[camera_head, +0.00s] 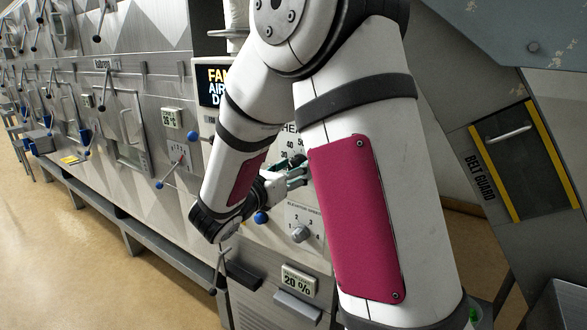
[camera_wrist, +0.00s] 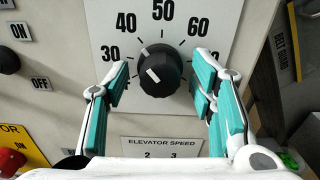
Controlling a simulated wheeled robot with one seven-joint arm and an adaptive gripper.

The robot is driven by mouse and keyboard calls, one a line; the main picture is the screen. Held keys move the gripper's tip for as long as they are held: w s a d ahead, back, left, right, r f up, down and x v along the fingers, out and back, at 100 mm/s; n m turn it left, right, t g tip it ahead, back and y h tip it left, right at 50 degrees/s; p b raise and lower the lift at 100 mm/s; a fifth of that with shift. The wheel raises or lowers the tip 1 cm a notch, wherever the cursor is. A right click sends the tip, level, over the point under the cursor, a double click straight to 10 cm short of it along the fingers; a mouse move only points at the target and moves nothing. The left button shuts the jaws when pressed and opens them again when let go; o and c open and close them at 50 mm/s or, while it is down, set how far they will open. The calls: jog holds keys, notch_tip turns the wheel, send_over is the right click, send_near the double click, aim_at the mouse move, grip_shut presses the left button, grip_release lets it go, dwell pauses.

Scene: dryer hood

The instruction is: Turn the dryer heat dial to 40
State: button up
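The heat dial is a black round knob (camera_wrist: 160,70) on a white plate (camera_wrist: 105,45) marked 30 to 70 in the wrist view. A white mark on the knob points up and left, toward the 40 side; the exact reading is hard to tell. My gripper (camera_wrist: 162,78) is open, with one teal-padded finger on each side of the knob. Gaps show between both fingers and the knob in this view. In the head view my gripper (camera_head: 290,177) is at the panel. My forearm hides much of the heat plate (camera_head: 289,143) there.
An elevator speed plate (camera_wrist: 162,147) lies below the heat plate; its knob (camera_head: 300,233) shows in the head view. A black knob (camera_wrist: 8,60) by ON/OFF labels and a red switch (camera_wrist: 10,162) are at left. A belt guard (camera_head: 527,160) stands right.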

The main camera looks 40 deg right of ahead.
jog(key=v, duration=1.2)
dwell(0.4)
